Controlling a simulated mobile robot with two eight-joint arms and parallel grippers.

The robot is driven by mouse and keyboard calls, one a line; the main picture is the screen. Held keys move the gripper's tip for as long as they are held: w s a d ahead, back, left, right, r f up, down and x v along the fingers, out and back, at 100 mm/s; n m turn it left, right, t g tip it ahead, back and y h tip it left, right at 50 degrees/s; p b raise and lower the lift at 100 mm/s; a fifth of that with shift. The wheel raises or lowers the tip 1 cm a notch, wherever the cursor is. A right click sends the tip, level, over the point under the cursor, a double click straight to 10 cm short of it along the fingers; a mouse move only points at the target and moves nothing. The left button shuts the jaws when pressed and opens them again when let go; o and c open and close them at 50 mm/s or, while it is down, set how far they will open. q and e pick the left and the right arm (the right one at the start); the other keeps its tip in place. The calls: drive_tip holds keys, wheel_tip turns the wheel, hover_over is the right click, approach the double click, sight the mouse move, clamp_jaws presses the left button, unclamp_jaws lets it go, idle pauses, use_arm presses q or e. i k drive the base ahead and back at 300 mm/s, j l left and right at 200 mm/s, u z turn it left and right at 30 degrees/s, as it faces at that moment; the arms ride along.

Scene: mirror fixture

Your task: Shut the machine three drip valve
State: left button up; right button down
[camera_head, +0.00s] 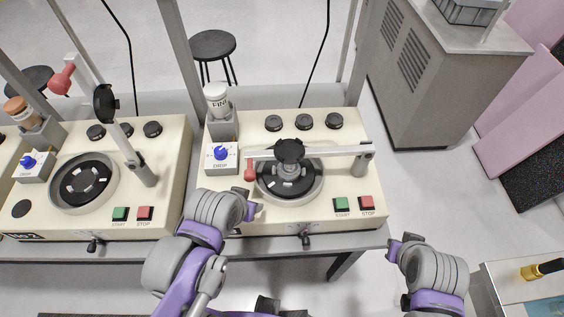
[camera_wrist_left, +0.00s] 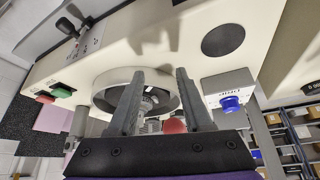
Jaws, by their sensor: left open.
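The drip valve is a blue knob (camera_head: 220,153) on a white box labelled DRIP (camera_head: 222,167), at the left side of the right-hand cream machine (camera_head: 330,219). The knob also shows at the right in the left wrist view (camera_wrist_left: 230,103), outside the fingers. My left gripper (camera_head: 252,208) is over the machine's front left part, below and right of the knob and apart from it. Its two fingers are spread and empty in the left wrist view (camera_wrist_left: 158,72). My right gripper (camera_head: 396,248) is off the machine's front right corner; its fingers are not clear.
A swing arm with a red ball handle (camera_head: 249,171) lies across the round bowl (camera_head: 312,190), close to my left gripper. A white-capped bottle (camera_head: 216,99) stands behind the valve. A similar machine (camera_head: 172,175) stands left. Green and red buttons (camera_head: 367,203) sit front right.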

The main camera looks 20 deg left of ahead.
sight(220, 153)
drive_tip(key=j+u, duration=0.15)
drive_tip(key=u, duration=1)
drive_tip(key=l+u, duration=0.1)
drive_tip(key=i, duration=0.05)
